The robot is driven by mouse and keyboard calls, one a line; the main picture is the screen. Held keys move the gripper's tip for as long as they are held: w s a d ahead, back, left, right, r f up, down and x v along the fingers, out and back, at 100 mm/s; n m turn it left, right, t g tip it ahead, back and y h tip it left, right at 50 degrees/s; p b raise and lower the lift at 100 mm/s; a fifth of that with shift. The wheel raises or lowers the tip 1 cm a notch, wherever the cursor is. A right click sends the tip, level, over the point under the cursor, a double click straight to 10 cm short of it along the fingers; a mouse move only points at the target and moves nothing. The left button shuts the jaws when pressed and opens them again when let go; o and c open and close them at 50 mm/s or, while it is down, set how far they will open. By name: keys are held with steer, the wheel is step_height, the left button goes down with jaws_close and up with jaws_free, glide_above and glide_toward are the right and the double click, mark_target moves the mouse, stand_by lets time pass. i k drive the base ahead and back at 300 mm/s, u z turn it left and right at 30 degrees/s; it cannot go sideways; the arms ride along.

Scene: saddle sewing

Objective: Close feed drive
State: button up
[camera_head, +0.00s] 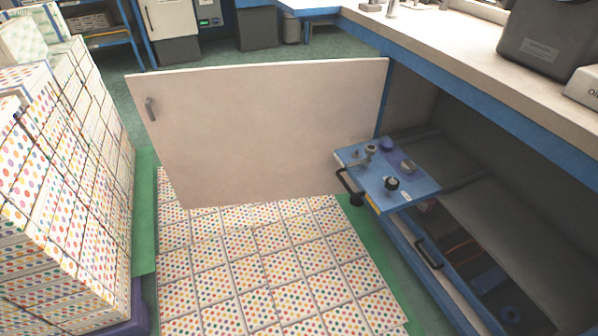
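A cabinet under the counter at the right stands open. Its broad pale door (255,135) is swung out to the left, with a small dark handle (150,109) near its free edge. A blue panel unit (408,190) with several knobs and round parts on top sticks out of the cabinet front, and a black handle (347,182) is on its front side. Which part is the feed drive is not labelled. A lower drawer with a black handle (428,254) also stands partly out, with dark and orange items inside. My gripper is not in view.
Stacked polka-dot boxes (65,190) stand at the left. More polka-dot boxes (265,265) cover the floor in front of the cabinet, below the door. A pale counter (470,50) with a dark grey box (545,38) runs above the cabinet. Green floor (145,195) shows between the stacks.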

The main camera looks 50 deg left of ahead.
mark_target(416, 188)
steer(key=u, duration=2.6)
steer(key=k, duration=0.9)
steer(key=z, duration=1)
steer(key=i, duration=1)
steer(key=u, duration=0.5)
steer(key=k, duration=0.65)
steer(key=u, duration=0.75)
steer(key=i, duration=1.15)
steer(key=z, duration=0.85)
